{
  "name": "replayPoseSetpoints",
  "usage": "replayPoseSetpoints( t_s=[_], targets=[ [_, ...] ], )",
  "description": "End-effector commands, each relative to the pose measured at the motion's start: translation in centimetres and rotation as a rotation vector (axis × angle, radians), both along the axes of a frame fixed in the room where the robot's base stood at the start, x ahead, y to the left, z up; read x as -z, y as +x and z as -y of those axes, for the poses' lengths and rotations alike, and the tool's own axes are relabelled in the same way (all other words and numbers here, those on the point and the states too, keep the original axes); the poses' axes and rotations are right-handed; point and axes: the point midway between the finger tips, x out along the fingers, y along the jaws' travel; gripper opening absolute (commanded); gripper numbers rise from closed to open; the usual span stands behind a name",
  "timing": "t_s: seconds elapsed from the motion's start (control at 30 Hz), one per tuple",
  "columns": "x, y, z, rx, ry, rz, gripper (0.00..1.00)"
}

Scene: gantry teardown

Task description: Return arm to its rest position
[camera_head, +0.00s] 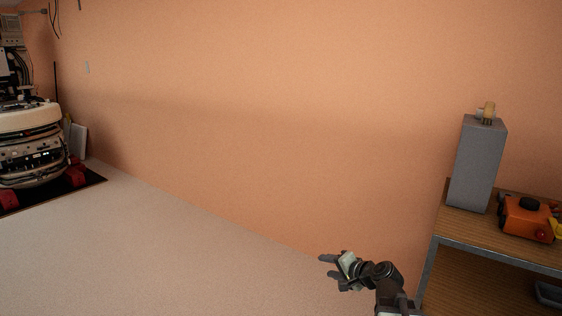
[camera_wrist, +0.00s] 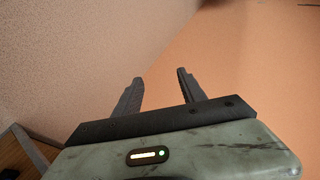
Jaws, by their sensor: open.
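My gripper (camera_head: 324,268) shows at the lower right of the head view, at the end of my dark arm, pointing left. It is in front of the orange wall and the pale floor. In the wrist view my gripper (camera_wrist: 157,84) has its two dark fingers apart, with nothing between them. Beyond the fingertips are the floor and the wall, and the fingers touch nothing that I can see.
A wooden shelf unit (camera_head: 449,228) with a metal frame stands right of my arm. On it are a tall grey block (camera_head: 477,165) and an orange box (camera_head: 526,217). A round machine (camera_head: 28,140) stands far left on a dark mat (camera_head: 88,182). The floor (camera_head: 160,255) between is clear.

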Motion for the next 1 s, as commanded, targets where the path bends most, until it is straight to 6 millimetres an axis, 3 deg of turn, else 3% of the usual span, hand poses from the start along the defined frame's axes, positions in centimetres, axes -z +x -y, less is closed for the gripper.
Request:
replayPoseSetpoints(
  t_s=[0.03,0.1,0.23,0.3,0.4,0.53,0.6,0.77,1.0],
  targets=[
    [1.5,-1.2,-3.4,-0.094,-0.077,-0.039,0.48],
    [3.9,-3.3,-6.7,-0.217,-0.196,-0.102,0.48],
    [8.2,-8.1,-9.4,-0.433,-0.454,-0.243,0.48],
    [10.1,-10.7,-8.1,-0.516,-0.594,-0.339,0.48],
    [11.7,-13.6,-4.5,-0.582,-0.741,-0.473,0.48],
    [12.3,-17.7,-0.3,-0.673,-0.882,-0.659,0.48],
    [9.3,-18.0,-0.3,-0.695,-0.877,-0.662,0.48],
    [4.7,-17.9,-0.3,-0.692,-0.874,-0.659,0.48],
    [-4.0,-17.9,-0.4,-0.69,-0.873,-0.658,0.48]
  ],
)
